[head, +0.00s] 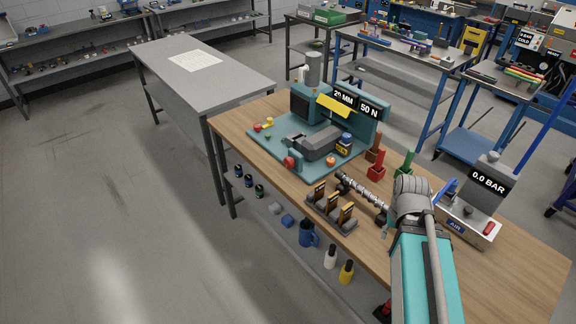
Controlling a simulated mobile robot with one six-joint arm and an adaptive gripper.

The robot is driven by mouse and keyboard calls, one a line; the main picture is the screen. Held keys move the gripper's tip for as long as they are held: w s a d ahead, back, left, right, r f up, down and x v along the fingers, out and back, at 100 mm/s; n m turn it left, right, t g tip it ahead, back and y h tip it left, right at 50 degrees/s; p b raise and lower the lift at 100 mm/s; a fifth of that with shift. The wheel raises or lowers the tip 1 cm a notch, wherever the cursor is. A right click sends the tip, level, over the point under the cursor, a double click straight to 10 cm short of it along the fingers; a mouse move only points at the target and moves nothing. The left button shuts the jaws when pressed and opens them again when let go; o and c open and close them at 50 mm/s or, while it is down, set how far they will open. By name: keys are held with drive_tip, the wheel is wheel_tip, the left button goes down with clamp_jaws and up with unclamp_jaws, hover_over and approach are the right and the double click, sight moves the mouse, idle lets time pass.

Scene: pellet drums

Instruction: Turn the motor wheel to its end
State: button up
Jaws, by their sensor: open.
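A teal machine (268,143) with a teal base plate stands on the wooden workbench, with a dark grey block (318,142) on it and signs "29 MM" and "50 N". A red knob-like part (290,162) sits at its front edge. I cannot tell which part, if any, is the motor wheel. My teal and grey arm reaches up from the lower right, over the bench, to the right of the machine. My gripper cannot be made out; the arm's grey end hides that area.
Red (376,171) and green (404,165) holders stand behind. A "0.0 BAR" air unit (470,205) is at right. The left floor (90,190) is clear.

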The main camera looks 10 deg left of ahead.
wheel_tip(320, 180, down, 9)
drive_tip(key=b, duration=0.8)
drive_tip(key=shift+o, duration=0.3)
drive_tip(key=shift+r, duration=0.1)
drive_tip(key=shift+o, duration=0.7)
drive_tip(key=shift+s, duration=0.15)
